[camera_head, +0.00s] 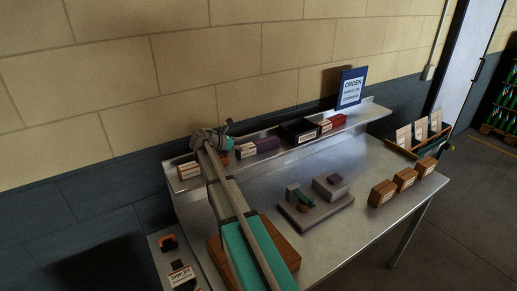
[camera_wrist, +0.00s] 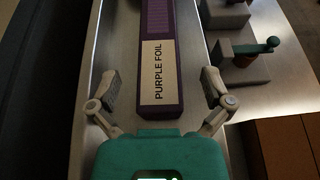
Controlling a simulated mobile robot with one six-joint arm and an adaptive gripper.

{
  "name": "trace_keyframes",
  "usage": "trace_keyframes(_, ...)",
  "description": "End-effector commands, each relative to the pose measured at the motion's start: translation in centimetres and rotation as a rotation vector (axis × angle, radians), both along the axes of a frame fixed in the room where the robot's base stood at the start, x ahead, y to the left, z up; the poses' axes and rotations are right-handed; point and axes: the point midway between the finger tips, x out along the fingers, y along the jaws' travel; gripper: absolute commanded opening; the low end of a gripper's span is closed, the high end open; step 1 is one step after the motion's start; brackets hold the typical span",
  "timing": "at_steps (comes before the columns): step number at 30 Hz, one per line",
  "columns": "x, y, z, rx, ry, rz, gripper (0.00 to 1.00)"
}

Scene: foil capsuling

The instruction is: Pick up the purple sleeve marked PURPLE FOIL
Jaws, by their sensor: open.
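The purple sleeve (camera_wrist: 161,108) lies on the metal shelf, its pale label reading PURPLE FOIL facing up in the wrist view. In the head view the purple sleeve (camera_head: 266,145) sits on the raised shelf, right of my gripper (camera_head: 226,143). In the wrist view my gripper (camera_wrist: 160,92) is open, one finger on each side of the sleeve's near end. Gaps show between both fingers and the sleeve. The sleeve's far end runs out of the wrist view at the top.
On the table below stand a grey fixture with a green lever (camera_head: 293,193), a grey block (camera_head: 331,187) and brown boxes (camera_head: 404,178). The wall is close behind.

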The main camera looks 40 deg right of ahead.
Motion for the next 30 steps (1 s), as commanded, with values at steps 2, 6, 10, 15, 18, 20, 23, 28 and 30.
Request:
trace_keyframes(2, 0.0, -0.9, -0.6, 0.000, 0.000, -0.002, 1.00)
trace_keyframes(6, 0.0, -2.4, -1.2, 0.000, 0.000, -0.002, 1.00)
trace_keyframes(10, -0.2, -3.6, -1.6, 0.000, 0.000, -0.002, 1.00)
trace_keyframes(15, -0.3, -4.1, -1.7, 0.000, 0.001, -0.002, 1.00)
trace_keyframes(18, -0.3, -4.1, -1.7, 0.000, 0.001, -0.002, 1.00)
trace_keyframes(20, -0.3, -4.1, -1.7, 0.000, 0.001, -0.002, 1.00)
trace_keyframes(23, -0.3, -4.1, -1.7, 0.000, 0.001, -0.002, 1.00)
trace_keyframes(28, -0.3, -4.2, -1.7, 0.000, 0.000, -0.002, 1.00)
trace_keyframes(30, -0.3, -4.2, -1.7, 0.000, 0.000, -0.002, 1.00)
